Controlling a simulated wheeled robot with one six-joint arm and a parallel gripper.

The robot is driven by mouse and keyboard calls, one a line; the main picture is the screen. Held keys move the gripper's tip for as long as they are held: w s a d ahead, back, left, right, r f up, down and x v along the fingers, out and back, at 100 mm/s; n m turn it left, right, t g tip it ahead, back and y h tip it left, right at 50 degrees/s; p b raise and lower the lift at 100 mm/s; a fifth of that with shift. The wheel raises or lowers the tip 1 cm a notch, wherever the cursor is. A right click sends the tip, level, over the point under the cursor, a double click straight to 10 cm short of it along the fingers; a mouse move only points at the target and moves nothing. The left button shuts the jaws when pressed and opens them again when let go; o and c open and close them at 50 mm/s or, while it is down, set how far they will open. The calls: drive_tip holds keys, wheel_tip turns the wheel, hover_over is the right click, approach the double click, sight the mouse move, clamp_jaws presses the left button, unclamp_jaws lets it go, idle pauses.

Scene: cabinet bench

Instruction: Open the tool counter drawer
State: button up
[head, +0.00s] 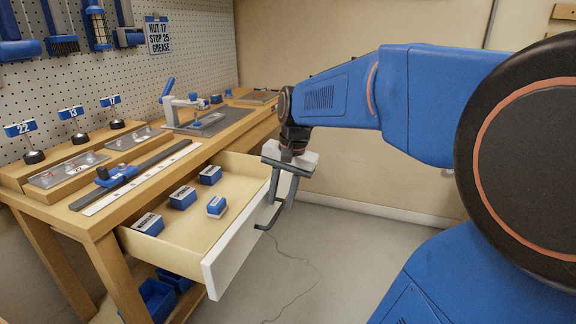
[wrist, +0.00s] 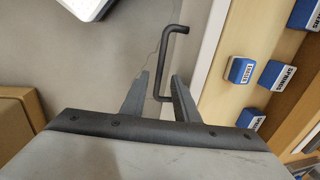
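The tool counter drawer (head: 235,250) is pulled well out of the wooden bench, with its white front facing right and its inside showing. Its dark bar handle (head: 266,227) sticks out from the front. My gripper (head: 282,203) points down at the drawer front, at the handle's far part. In the wrist view, the handle (wrist: 168,62) runs between my two fingers (wrist: 158,88), with gaps visible beside the bar. The fingers stand apart and do not appear closed on it. The drawer front also shows in the wrist view (wrist: 212,55).
Several small blue labelled boxes, one of them here (head: 182,197), lie in the drawer. The bench top (head: 225,137) holds tool trays, a ruler and a clamp-like fixture. Blue bins (head: 157,299) sit on the shelf below.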

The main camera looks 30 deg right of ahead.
wheel_tip(320, 180, up, 15)
drive_tip(key=s+d, duration=0.1)
drive_tip(key=s, duration=0.1)
drive_tip(key=shift+s+d+r, duration=0.15)
drive_tip(key=shift+s+d, duration=0.05)
drive_tip(key=shift+d, duration=0.15)
idle(0.3)
drive_tip(key=s+a+f+n+t, duration=0.1)
drive_tip(key=s+a+f+n, duration=0.2)
drive_tip(key=f, duration=0.3)
drive_tip(key=s+a+f+n+t, duration=0.1)
drive_tip(key=s+a+f+n, duration=0.2)
drive_tip(key=f, duration=0.4)
drive_tip(key=s+a+f+n+t+h, duration=0.1)
drive_tip(key=s+a+f+n, duration=0.2)
drive_tip(key=s+f, duration=0.4)
drive_tip(key=shift+n, duration=0.8)
